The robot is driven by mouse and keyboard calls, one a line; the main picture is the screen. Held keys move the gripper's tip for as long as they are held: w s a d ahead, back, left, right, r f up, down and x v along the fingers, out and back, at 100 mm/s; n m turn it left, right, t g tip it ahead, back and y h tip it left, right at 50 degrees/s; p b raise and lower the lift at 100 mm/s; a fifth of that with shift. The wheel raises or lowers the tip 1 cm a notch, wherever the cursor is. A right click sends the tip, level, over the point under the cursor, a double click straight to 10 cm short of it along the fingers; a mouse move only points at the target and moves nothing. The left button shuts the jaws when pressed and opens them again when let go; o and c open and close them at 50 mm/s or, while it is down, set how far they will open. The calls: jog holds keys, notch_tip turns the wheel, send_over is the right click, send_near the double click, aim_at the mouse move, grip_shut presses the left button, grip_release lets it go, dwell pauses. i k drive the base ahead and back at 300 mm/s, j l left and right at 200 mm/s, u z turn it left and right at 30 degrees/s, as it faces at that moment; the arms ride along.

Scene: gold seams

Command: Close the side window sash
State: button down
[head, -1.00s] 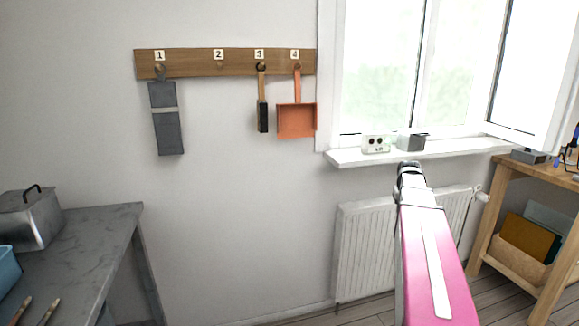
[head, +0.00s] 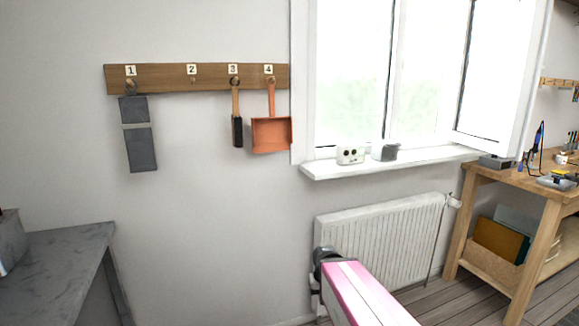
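The white side window sash (head: 532,85) stands swung open into the room at the right of the window, its lower edge above the right end of the sill. The white window frame (head: 302,90) and bright panes show to its left. My pink arm reaches up from the bottom of the head view, and its dark end with my gripper (head: 317,290) is low in front of the radiator's left end. It is well below and to the left of the sash, touching nothing that I can see. The fingers are mostly hidden, so their opening cannot be told.
The white sill (head: 390,164) holds a small white box with dark round spots (head: 350,155) and a grey block (head: 385,151). A radiator (head: 385,240) hangs below. A wooden workbench (head: 480,178) stands right, under the sash. A grey table (head: 60,255) stands left.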

aim_at(534, 27)
jog(key=z, duration=0.85)
jog(key=l+z, duration=0.1)
jog(key=z, duration=0.75)
jog(key=i+z, duration=0.1)
jog(key=z, duration=0.8)
jog(key=i+z, duration=0.15)
jog(key=i, duration=3.85)
jog(key=i+l+u, duration=0.15)
jog(key=i, duration=0.4)
jog(key=i+l, duration=0.1)
jog(key=i, duration=0.4)
jog(key=i+u, duration=0.1)
jog(key=u, duration=4.05)
